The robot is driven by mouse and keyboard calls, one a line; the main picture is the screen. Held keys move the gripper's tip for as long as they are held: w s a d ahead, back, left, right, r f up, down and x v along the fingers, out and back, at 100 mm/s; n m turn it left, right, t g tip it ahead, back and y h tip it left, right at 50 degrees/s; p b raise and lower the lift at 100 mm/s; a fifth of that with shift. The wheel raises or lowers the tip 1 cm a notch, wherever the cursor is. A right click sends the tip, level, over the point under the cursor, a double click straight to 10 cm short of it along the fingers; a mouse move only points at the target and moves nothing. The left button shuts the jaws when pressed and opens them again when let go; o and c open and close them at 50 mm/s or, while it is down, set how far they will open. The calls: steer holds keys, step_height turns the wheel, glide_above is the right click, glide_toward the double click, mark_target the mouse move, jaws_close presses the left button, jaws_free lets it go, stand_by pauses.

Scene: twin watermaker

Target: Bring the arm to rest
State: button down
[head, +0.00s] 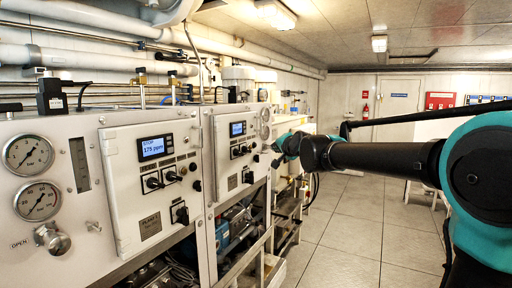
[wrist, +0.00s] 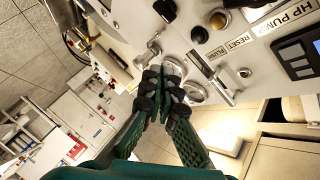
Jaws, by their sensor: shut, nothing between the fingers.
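My arm reaches in from the right of the head view, with its wrist close to the front of the second control panel (head: 239,142). My gripper shows in the wrist view (wrist: 160,76), its dark fingertips together and nothing visible between them. The fingertips overlap a round metal fitting on the panel in that view; I cannot tell whether they touch it. In the head view the fingers are small and hard to make out beside the panel's right edge.
The nearer panel (head: 118,205) has a display reading 175 ppm. Two gauges (head: 30,154) are at left. Black knobs (wrist: 199,35) and an HP PUMP label (wrist: 291,17) lie near the gripper. Pipes run overhead. The tiled floor (head: 345,225) is clear mid-aisle.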

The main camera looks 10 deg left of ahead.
stand_by(0.5)
steer(key=s+d+f+n+g+h, duration=0.2)
steer(key=s+d+f, duration=0.45)
steer(key=f, duration=0.45)
steer(key=s+d+f+n+g+h, duration=0.2)
steer(key=s+d+f, duration=0.5)
steer(key=f, duration=0.5)
steer(key=s+d+f+g+h, duration=0.1)
steer(key=s+d+f+g, duration=0.1)
steer(key=s+d+f, duration=0.2)
steer(key=s+d+f+n+g+h, duration=0.1)
steer(key=s+d+f, duration=0.4)
steer(key=s+f, duration=0.4)
steer(key=s+d+f+n+g, duration=0.1)
steer(key=s+d+f, duration=0.4)
steer(key=s, duration=0.5)
steer(key=shift+f+g+h, duration=0.4)
steer(key=shift+f+g, duration=0.3)
steer(key=shift+g, duration=0.1)
